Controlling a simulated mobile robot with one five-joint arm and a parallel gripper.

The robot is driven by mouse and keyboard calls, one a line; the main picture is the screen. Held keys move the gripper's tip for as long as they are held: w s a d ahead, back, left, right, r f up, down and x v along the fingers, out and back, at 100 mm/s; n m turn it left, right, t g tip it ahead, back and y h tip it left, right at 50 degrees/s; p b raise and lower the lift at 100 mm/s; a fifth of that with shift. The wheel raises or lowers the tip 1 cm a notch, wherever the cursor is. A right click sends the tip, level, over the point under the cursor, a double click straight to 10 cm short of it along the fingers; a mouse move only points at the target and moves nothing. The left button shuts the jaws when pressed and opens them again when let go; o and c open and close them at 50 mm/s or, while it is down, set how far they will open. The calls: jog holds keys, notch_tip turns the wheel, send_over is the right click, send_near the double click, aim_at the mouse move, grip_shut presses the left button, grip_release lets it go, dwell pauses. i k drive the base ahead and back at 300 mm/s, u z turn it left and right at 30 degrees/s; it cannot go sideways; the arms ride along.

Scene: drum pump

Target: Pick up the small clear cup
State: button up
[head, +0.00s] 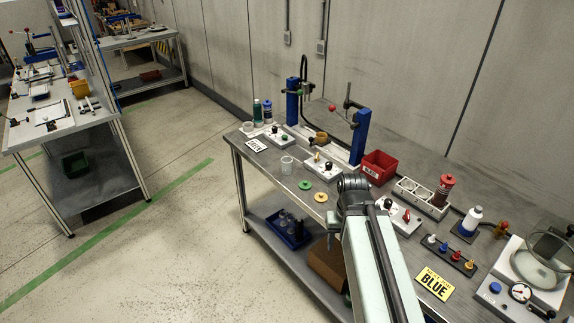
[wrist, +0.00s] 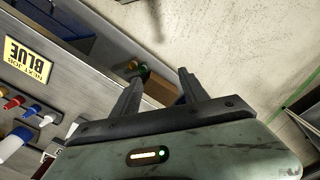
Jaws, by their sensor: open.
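A small clear cup (head: 287,165) stands upright on the grey workbench (head: 262,172), near its front edge and left of my arm in the head view. Another small pale, clear-looking vessel (head: 248,127) stands farther back at the bench's left end. My gripper (wrist: 158,88) shows in the wrist view with its two dark fingers apart and nothing between them. In the head view my arm reaches over the bench to the right of the cup, and its fingers are hidden. The cup does not show in the wrist view.
Yellow and green rings (head: 312,190) lie right of the cup. A control box (head: 323,164) and blue posts (head: 361,135) stand behind. A red bin (head: 378,167) and a yellow BLUE sign (head: 434,283) are farther right. A blue crate (head: 288,229) sits on the lower shelf.

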aim_at(286, 160)
jog(key=u, duration=0.75)
jog(key=k, duration=1.25)
jog(key=u, duration=1.4)
jog(key=i, duration=2.05)
jog(key=z, duration=0.5)
jog(key=i, duration=1.8)
jog(key=z, duration=1.4)
jog(key=i, duration=0.8)
jog(key=z, duration=0.5)
jog(key=k, duration=0.95)
jog(key=z, duration=0.15)
jog(key=i, duration=0.8)
